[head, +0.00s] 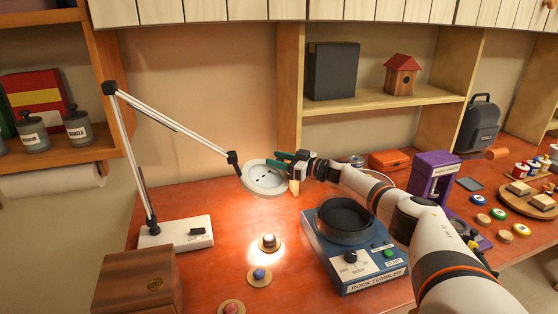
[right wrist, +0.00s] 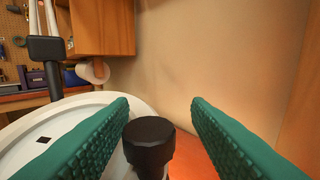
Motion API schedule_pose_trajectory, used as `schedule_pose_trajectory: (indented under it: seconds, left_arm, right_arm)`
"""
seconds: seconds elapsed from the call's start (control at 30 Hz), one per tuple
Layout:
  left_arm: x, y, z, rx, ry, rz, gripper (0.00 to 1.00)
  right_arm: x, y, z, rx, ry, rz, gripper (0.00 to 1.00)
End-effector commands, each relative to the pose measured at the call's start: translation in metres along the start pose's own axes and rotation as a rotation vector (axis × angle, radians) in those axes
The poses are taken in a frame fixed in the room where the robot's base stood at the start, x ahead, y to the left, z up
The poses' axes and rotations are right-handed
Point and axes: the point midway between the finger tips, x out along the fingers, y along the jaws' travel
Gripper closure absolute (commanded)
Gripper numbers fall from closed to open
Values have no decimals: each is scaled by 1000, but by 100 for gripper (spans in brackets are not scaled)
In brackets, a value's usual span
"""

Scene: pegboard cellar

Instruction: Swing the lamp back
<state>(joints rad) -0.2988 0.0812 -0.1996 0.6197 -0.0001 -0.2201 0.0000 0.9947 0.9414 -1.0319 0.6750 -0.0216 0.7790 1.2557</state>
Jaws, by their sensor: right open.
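The desk lamp has a white base (head: 178,232), a jointed white arm (head: 178,126) and a round white head (head: 264,179) that shines down on the bench. The head also shows in the right wrist view (right wrist: 75,125), with a black knob (right wrist: 149,140) at its edge. My right gripper (head: 286,160) is at the right side of the lamp head. Its green fingers are open, with the knob between them in the right wrist view and a gap on each side. My left gripper is out of view.
Small round stands (head: 269,243) with stones sit in the light below the lamp. A blue rock tumbler (head: 362,272) stands under my right arm. A wooden box (head: 138,284) is at front left, and a purple machine (head: 432,178) stands to the right.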

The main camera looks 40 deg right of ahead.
Motion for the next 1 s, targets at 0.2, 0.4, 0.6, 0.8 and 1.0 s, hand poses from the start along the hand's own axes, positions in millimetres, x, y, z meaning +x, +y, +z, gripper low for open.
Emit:
schedule_pose_trajectory:
  seconds: [0.2, 0.4, 0.6, 0.8, 1.0]
  left_arm:
    - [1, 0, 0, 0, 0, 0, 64]
    - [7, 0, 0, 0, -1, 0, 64]
    - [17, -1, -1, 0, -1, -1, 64]
    - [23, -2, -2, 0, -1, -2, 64]
    - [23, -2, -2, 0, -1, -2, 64]
  right_arm:
    - [-10, 0, -2, 0, 1, 1, 56]
    - [-48, -1, -5, -1, 5, -1, 56]
    - [-89, -1, -5, -1, 6, 0, 56]
    - [-113, -1, -3, 1, 2, 1, 56]
    - [-119, -1, -1, 1, 0, 2, 56]
